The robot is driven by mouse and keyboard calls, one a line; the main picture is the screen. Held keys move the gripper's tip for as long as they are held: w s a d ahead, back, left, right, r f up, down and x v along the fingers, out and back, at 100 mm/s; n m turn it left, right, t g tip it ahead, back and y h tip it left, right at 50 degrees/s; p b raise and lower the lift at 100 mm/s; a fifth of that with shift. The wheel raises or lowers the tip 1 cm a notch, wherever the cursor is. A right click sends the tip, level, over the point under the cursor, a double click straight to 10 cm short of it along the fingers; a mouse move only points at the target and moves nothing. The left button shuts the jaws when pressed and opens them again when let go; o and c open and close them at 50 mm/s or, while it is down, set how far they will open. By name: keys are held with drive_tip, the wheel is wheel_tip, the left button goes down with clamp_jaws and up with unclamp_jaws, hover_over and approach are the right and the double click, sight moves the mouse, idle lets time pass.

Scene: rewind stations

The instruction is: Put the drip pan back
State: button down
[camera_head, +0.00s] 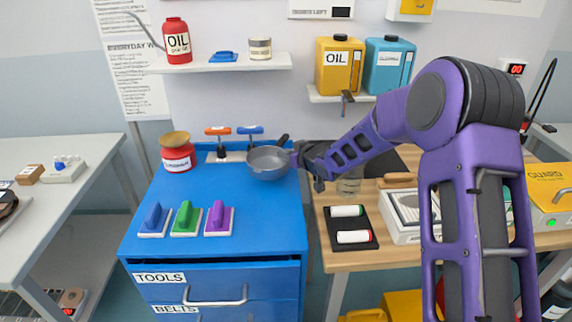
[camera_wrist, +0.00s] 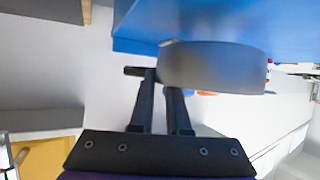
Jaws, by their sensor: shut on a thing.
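The drip pan, a round grey metal pan (camera_head: 268,164) with a short dark handle, is over the back right of the blue cabinet top (camera_head: 258,215). My gripper (camera_head: 301,156) reaches in from the right and is shut on the pan. The fingertips are partly hidden there. I cannot tell whether the pan touches the cabinet top or hangs just above it.
A red tin with a tan bowl (camera_head: 177,153) and orange- and blue-handled tools (camera_head: 219,131) stand left of the pan. Blue, green and purple blocks (camera_head: 187,218) sit in front. A wooden bench (camera_head: 345,259) with a glass jar (camera_head: 349,183) is at right. The cabinet's middle is clear.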

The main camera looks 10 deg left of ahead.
drive_tip(key=shift+f, duration=1.5)
drive_tip(key=shift+f, duration=0.15)
drive_tip(key=c, duration=0.9)
unclamp_jaws()
drive_tip(key=shift+r, duration=0.2)
drive_tip(key=v, duration=1.2)
